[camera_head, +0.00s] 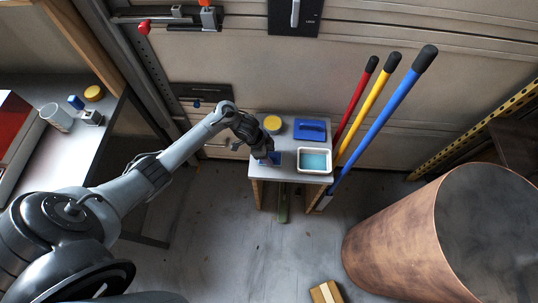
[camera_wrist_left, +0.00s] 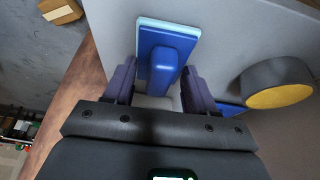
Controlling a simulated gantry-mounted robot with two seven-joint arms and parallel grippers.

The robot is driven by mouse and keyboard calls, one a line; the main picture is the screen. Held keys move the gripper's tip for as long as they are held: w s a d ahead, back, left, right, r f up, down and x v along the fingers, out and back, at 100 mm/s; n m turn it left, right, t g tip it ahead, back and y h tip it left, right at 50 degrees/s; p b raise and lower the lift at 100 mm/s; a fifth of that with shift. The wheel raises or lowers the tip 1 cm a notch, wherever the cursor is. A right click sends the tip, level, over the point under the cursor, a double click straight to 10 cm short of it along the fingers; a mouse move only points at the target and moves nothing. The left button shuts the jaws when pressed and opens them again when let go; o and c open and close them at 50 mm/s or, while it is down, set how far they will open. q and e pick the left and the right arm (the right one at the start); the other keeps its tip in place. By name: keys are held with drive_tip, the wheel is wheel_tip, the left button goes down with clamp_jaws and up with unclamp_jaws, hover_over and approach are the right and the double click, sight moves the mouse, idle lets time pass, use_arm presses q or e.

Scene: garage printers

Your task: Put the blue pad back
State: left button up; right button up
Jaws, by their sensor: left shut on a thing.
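My left gripper (camera_head: 267,154) is low over the left front part of the small grey table (camera_head: 287,174). In the left wrist view its two fingers (camera_wrist_left: 150,90) are shut on the raised handle of a blue pad (camera_wrist_left: 183,37) with a light blue edge. The gripper mostly hides this pad in the head view; whether it touches the tabletop is unclear. Another blue patch (camera_wrist_left: 232,109) shows partly behind a finger. A second blue, flat piece (camera_head: 314,124) with a darker bar lies at the table's back right. My right gripper is out of view.
A white tray with a light blue inside (camera_head: 315,160) stands at the table's front right. A yellow-topped round tin (camera_head: 273,123) stands behind the gripper. Red, yellow and blue poles (camera_head: 366,113) lean on the right. A large copper-coloured drum (camera_head: 400,230) stands at front right.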

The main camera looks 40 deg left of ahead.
use_arm(q)
drive_tip(key=shift+w, duration=0.1)
drive_tip(key=o, duration=1.2)
drive_tip(key=shift+a+r+p, duration=0.15)
drive_tip(key=shift+r+p, duration=0.15)
drive_tip(key=shift+r, duration=0.15)
drive_tip(key=p+v, duration=0.4)
drive_tip(key=v, duration=0.6)
drive_tip(key=s+d+r+n+t+y, duration=0.1)
drive_tip(key=s+d+n+t+y, duration=0.3)
drive_tip(key=d, duration=0.7)
drive_tip(key=s+r+n+g, duration=0.1)
drive_tip(key=s+r, duration=0.1)
drive_tip(key=s, duration=0.3)
drive_tip(key=s+d+r+n+g, duration=0.1)
drive_tip(key=s+r+n, duration=0.1)
drive_tip(key=s, duration=0.3)
drive_tip(key=s+d+r+n+g, duration=0.1)
drive_tip(key=s+r, duration=0.3)
drive_tip(key=s, duration=0.1)
drive_tip(key=shift+s+r+h+p, duration=0.25)
drive_tip(key=shift+s+h+p, duration=0.05)
drive_tip(key=shift+s+p, duration=0.05)
